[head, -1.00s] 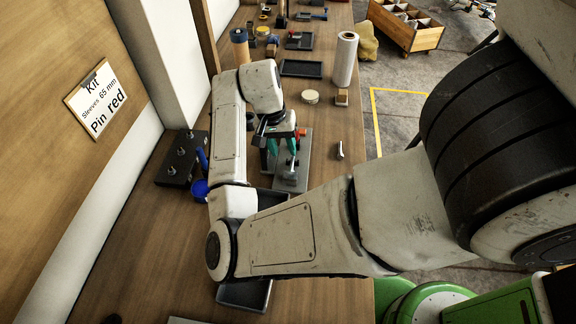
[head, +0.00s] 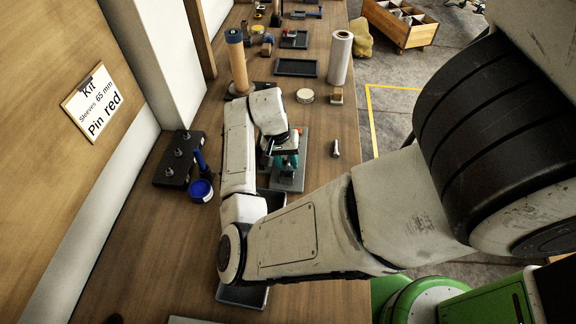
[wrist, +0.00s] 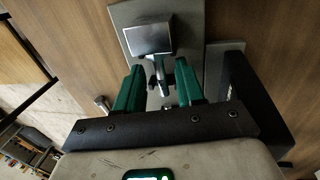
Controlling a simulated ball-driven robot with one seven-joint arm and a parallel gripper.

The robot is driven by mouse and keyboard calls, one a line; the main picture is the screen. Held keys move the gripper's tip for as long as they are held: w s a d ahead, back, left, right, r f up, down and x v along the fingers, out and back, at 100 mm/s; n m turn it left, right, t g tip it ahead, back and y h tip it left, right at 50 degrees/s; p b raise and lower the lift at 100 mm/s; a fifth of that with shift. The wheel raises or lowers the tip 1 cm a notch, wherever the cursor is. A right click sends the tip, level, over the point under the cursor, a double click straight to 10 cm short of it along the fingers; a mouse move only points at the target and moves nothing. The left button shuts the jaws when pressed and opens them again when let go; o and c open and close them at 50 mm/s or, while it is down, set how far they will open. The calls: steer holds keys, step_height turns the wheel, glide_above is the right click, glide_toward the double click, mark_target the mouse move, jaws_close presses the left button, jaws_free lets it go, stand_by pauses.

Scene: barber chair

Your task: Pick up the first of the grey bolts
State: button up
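A small grey bolt (head: 335,148) lies on the bench to the right of a grey plate fixture; a small grey piece that looks like it shows left of the fingers in the wrist view (wrist: 102,104). My gripper (head: 284,164) is low over the grey plate (head: 291,183). Its two green fingers are apart in the wrist view (wrist: 159,82). A light grey fixture part (wrist: 156,70) shows between and beyond them; I cannot tell whether they touch it.
The bench right of the plate is mostly clear.

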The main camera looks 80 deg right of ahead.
jaws_close()
steer(key=shift+r, duration=0.15)
